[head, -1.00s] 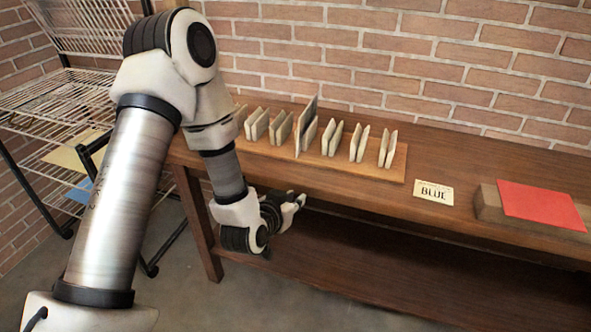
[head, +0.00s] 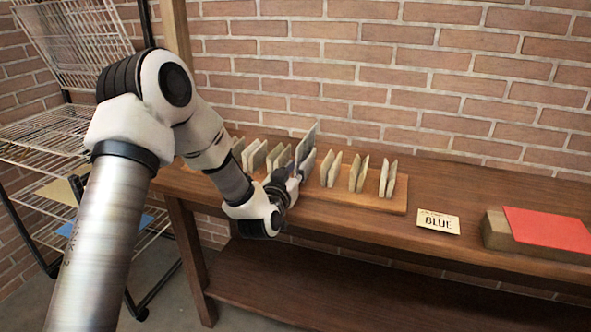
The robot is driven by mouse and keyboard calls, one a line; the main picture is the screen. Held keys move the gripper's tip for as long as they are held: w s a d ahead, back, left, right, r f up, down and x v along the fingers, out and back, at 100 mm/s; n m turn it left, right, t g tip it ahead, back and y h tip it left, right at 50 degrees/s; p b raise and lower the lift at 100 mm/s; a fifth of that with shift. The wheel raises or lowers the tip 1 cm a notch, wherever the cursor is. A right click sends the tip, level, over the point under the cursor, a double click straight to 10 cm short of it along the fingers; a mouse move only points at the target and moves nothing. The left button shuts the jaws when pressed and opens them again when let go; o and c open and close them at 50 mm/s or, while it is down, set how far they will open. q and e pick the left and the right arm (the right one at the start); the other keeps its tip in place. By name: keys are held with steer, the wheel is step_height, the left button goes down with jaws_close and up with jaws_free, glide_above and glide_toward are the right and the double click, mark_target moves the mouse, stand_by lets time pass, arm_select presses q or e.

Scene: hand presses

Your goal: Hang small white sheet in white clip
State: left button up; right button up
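My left gripper (head: 294,180) is at the front edge of a wooden board on the table, right at a grey upright sheet (head: 306,143) that stands among pale paired plates. Its fingertips overlap the sheet's lower part, and I cannot tell whether they are closed on it. My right gripper is not in view. I cannot make out a small white sheet or a white clip for certain.
Pale paired plates (head: 356,173) stand in a row on the board (head: 390,206). A card reading "BLUE" (head: 438,222) and a red sheet (head: 548,229) on a block (head: 497,231) lie to the right. A wire rack (head: 50,135) with a yellowish sheet (head: 62,190) stands left.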

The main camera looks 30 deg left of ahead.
arm_select(q)
steer(key=shift+w, duration=0.1)
jaws_close()
step_height(320, 180, up, 7)
steer(key=p, duration=0.6)
steer(key=shift+r, duration=0.2)
steer(key=v, duration=0.7)
stand_by(0.5)
